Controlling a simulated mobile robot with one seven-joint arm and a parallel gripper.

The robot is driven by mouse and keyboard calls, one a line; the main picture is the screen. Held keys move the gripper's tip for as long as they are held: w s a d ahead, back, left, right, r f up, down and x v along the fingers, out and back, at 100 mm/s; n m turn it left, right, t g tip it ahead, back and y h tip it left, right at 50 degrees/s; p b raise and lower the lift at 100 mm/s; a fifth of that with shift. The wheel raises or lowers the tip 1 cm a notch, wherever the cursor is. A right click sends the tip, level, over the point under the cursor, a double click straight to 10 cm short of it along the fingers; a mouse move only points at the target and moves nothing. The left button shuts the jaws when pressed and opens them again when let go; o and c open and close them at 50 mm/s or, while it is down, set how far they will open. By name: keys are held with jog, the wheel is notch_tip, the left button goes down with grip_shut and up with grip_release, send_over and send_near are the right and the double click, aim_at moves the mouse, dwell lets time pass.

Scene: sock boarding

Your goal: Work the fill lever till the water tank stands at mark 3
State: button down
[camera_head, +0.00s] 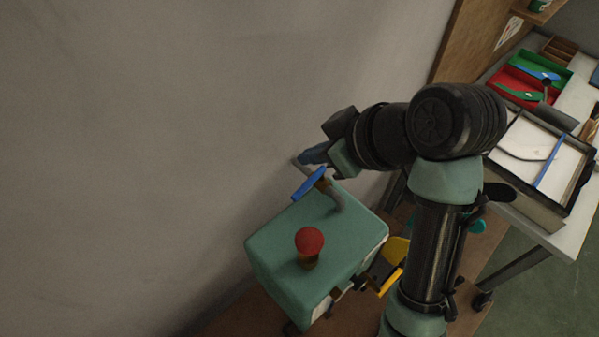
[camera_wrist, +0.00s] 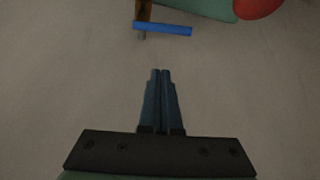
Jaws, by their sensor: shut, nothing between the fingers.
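The green box-shaped tank body (camera_head: 275,235) stands by the wall in the head view. A blue lever handle (camera_head: 308,184) sits on a brown stub by a grey pipe at its back edge. The blue handle also shows in the wrist view (camera_wrist: 165,29), ahead of my fingertips and apart from them. My gripper (camera_head: 303,158) is shut and empty, close to the wall and just behind the handle in the head view; its closed fingers also show in the wrist view (camera_wrist: 161,72). No water level or numbered marks can be made out.
A red knob (camera_head: 310,240) stands on top of the green box; it shows at the wrist view's top edge. A yellow part (camera_head: 396,262) juts from its right side. A table with trays (camera_head: 530,210) stands at right. The wall (camera_head: 150,130) is bare.

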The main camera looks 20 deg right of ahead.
aim_at(309, 187)
jog(key=shift+y, duration=0.5)
jog(key=shift+w+a+f+p, duration=0.2)
jog(key=shift+f+p, duration=0.55)
jog(key=shift+f, duration=0.35)
jog(key=shift+w+a+f+p, duration=0.15)
jog(key=shift+a+f+p, duration=0.1)
jog(key=shift+f+p, duration=0.65)
jog(key=shift+w+a+f+p, duration=0.2)
jog(key=shift+f+p, duration=0.4)
jog(key=shift+f, duration=0.75)
